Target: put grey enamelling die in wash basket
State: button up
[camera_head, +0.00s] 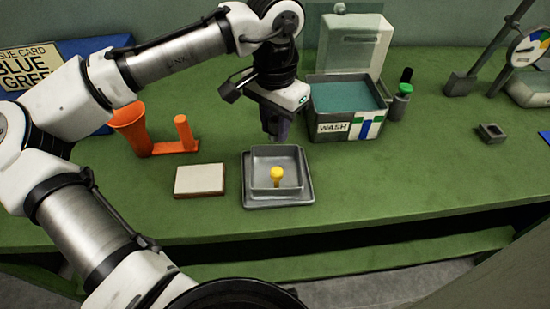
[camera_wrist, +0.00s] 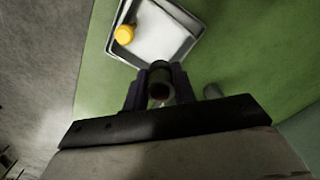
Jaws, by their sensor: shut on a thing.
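My gripper (camera_head: 274,136) hangs above the green bench, just behind the grey tray and left of the wash basket. In the head view the piece is hard to make out against the dark fingers. The wash basket (camera_head: 333,128) is a grey box labelled WASH with a teal inside. Its lid (camera_head: 352,45) stands open at the back.
A grey tray (camera_head: 249,192) holds a yellow knobbed piece (camera_head: 277,174). A pale block (camera_head: 200,180) and an orange funnel stand (camera_head: 166,148) are at left. A green-topped bottle (camera_head: 401,100) stands right of the basket. A small grey square piece (camera_head: 491,132) lies further right.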

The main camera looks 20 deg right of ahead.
notch_tip(320, 180, down, 10)
jog(key=shift+f, duration=0.25)
dwell(0.3)
jog(key=shift+f, duration=0.2)
jog(key=o, duration=1)
jog(key=shift+c, duration=0.2)
jog(key=shift+r, duration=0.1)
jog(key=shift+r, duration=0.1)
notch_tip(320, 180, up, 12)
jog(key=shift+r, duration=0.1)
